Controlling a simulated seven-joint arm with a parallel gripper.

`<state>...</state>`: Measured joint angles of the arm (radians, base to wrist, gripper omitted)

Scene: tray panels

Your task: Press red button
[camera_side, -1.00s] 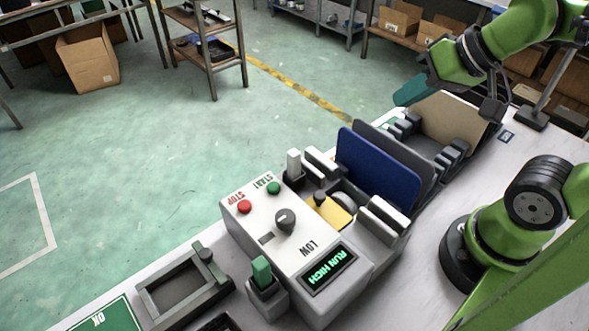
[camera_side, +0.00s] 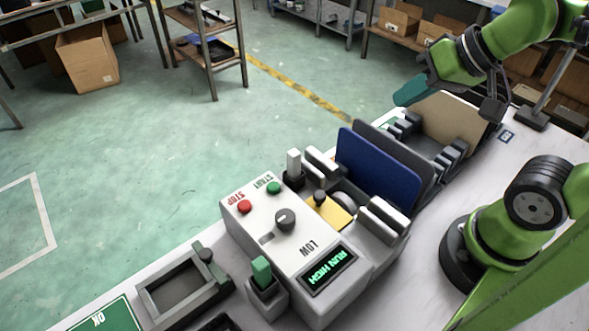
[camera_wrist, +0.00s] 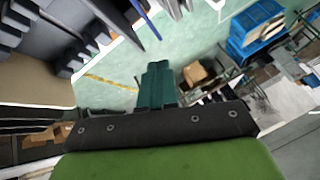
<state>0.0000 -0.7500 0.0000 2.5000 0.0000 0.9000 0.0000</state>
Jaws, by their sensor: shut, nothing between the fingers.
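The red button (camera_side: 244,206) sits on the top of a white control box, beside the word STOP. A green button (camera_side: 274,188) is to its right, by the word START. The box's display (camera_side: 328,270) reads RUN HIGH in green. My gripper (camera_side: 411,91) is at the upper right, beside a tan panel, well away from the red button. Its teal fingers are shut together and empty. They also show in the wrist view (camera_wrist: 158,82), where the red button is not in view.
A grey knob (camera_side: 285,220) is on the box top. A white post (camera_side: 293,162) and a blue panel (camera_side: 378,168) in a rack stand to the right. A green block (camera_side: 261,270) and an empty grey tray (camera_side: 184,287) are near the front. Above the box is clear.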

